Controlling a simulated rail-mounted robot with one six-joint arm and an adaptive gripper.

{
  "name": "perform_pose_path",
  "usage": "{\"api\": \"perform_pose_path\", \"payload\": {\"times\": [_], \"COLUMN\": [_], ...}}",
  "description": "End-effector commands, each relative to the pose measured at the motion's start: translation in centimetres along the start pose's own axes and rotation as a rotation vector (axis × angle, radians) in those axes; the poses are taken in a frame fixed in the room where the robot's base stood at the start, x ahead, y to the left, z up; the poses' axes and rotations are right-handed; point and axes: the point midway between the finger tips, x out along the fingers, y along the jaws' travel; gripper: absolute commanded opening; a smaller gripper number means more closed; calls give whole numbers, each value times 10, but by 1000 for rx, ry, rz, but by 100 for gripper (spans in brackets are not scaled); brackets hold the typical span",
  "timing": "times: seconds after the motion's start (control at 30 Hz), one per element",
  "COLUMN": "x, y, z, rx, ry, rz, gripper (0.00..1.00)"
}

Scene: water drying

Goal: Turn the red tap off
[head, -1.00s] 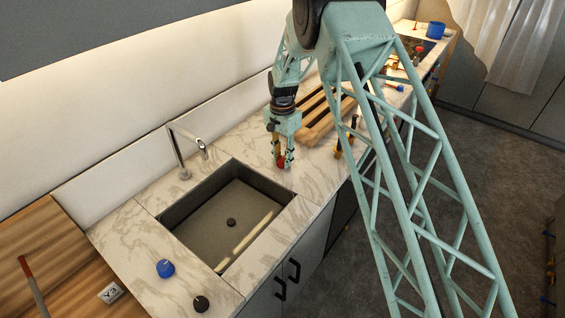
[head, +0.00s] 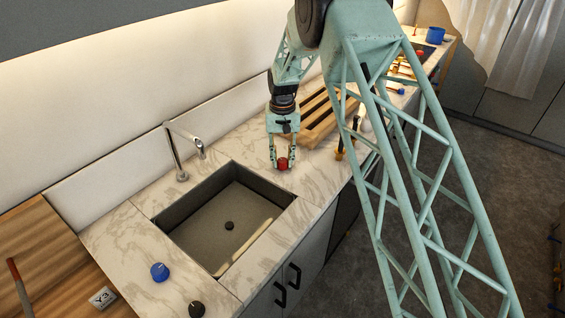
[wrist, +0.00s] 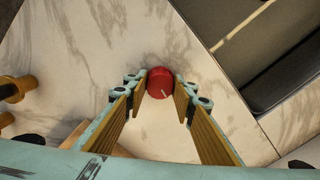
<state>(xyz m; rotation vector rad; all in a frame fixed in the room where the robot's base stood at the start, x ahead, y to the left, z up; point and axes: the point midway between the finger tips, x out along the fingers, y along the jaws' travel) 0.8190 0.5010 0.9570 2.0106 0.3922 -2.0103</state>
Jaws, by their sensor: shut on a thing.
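The red tap (head: 282,164) is a round knob on the marble counter, right of the sink. In the wrist view its red top (wrist: 158,80) has a white line pointing toward the lower right of the picture. My gripper (head: 282,163) points down over it, with one finger at each side. In the wrist view my gripper (wrist: 160,85) is shut on the knob near its fingertips. The faucet (head: 178,150) stands behind the sink (head: 200,235); I see no clear stream of water from it.
A blue knob (head: 160,272) and a black knob (head: 196,309) sit on the counter left of the sink. A wooden slatted rack (head: 318,118) stands behind my gripper. A yellow-and-black object (head: 345,148) is to its right. Counter beside the red tap is clear.

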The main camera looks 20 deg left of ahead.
Motion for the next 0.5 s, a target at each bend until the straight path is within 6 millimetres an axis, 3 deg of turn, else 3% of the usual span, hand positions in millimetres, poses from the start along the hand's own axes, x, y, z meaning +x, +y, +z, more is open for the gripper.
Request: {"api": "perform_pose_path", "payload": {"times": [0.5], "x": [0], "y": [0], "z": [0], "rx": [-206], "ry": [0], "rz": [0], "gripper": [14]}}
